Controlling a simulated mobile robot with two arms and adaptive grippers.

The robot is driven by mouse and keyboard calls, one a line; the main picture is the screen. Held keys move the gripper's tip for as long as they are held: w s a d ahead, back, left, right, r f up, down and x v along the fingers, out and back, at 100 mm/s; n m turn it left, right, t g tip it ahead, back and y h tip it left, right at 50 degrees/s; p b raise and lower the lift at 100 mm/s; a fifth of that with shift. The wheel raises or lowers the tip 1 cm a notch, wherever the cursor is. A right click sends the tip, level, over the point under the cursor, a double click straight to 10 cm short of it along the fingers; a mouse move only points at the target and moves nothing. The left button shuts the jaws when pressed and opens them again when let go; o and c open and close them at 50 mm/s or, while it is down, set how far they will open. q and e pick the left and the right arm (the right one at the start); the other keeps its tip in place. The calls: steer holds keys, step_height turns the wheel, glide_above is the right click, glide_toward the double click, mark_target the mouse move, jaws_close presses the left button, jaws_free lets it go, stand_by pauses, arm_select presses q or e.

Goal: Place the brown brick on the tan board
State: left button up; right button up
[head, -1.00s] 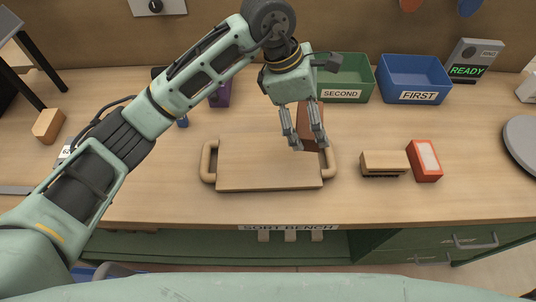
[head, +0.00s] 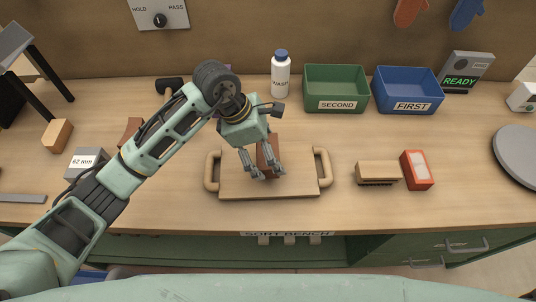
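The brown brick (head: 267,154) is between the fingers of my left gripper (head: 264,174), over the tan board (head: 300,187). My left gripper points down and is shut on the brick. The gripper hides part of the brick, and I cannot tell whether the brick's underside touches the board. The tan board lies near the front of the bench, with a raised handle at each side. My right gripper is not in view.
A brush (head: 378,173) and a red box (head: 416,170) lie right of the board. Green SECOND (head: 337,105) and blue FIRST (head: 411,105) bins stand behind, beside a WASH bottle (head: 280,78). A reddish-brown piece (head: 130,130) lies partly behind my arm.

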arm_select(q)
step_height(320, 180, down, 3)
steer(key=shift+f+p, duration=0.1)
steer(key=shift+p, duration=0.45)
steer(key=shift+f, duration=0.2)
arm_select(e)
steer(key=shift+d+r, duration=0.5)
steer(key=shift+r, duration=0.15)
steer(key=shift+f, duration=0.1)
arm_select(q)
steer(key=o, duration=1.5)
steer(key=shift+f, duration=0.1)
steer(key=shift+r, duration=0.2)
steer(key=shift+b+v, duration=1.8)
steer(key=shift+v, duration=4.1)
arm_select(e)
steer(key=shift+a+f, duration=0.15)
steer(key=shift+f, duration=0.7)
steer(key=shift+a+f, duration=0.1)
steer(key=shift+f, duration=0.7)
